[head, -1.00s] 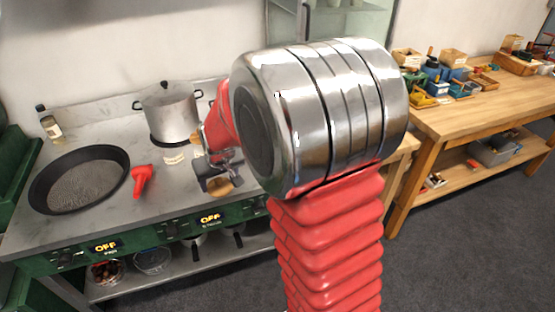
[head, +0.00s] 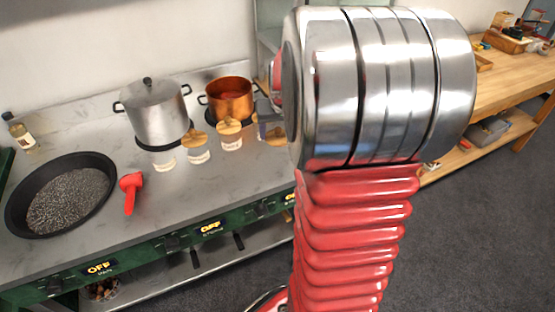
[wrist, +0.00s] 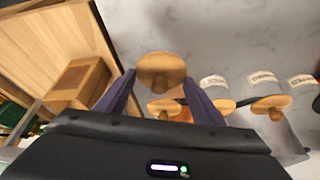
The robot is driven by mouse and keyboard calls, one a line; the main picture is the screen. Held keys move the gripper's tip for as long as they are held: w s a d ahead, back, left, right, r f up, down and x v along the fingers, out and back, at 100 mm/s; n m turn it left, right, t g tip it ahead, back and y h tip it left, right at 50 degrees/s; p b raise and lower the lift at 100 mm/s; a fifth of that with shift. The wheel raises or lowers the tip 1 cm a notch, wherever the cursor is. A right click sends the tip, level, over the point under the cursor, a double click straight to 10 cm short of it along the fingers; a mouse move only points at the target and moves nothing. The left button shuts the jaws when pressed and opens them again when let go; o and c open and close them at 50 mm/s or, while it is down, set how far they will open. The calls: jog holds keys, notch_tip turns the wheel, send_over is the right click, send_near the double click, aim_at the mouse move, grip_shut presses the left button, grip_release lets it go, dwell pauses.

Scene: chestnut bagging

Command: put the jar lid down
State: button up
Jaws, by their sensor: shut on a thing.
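My gripper (wrist: 160,78) is shut on a round wooden jar lid (wrist: 158,66) with a small knob, held between the two dark purple fingertips in the wrist view. The grey counter (head: 158,190) lies beneath it. In the head view my gripper (head: 268,118) is mostly hidden behind my own arm, at the right end of the jar row. A wooden piece beside it is too covered to tell if it is the held lid. Labelled glass jars stand to its left; the middle one (head: 199,156) and right one (head: 231,143) have wooden lids; the left one (head: 164,160) shows no clear lid.
A steel pot (head: 155,112) and a copper pot (head: 229,98) stand behind the jars. A wooden workbench (head: 505,85) stands to the right; a wooden box (wrist: 78,82) shows near the gripper.

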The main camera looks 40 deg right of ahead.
jog(key=shift+s+d, duration=0.1)
jog(key=shift+d, duration=0.05)
jog(key=shift+f, duration=0.1)
jog(key=shift+s+f, duration=0.1)
jog(key=shift+f, duration=2.9)
jog(key=shift+f, duration=0.15)
jog(key=shift+f, duration=1.75)
jog(key=o, duration=1)
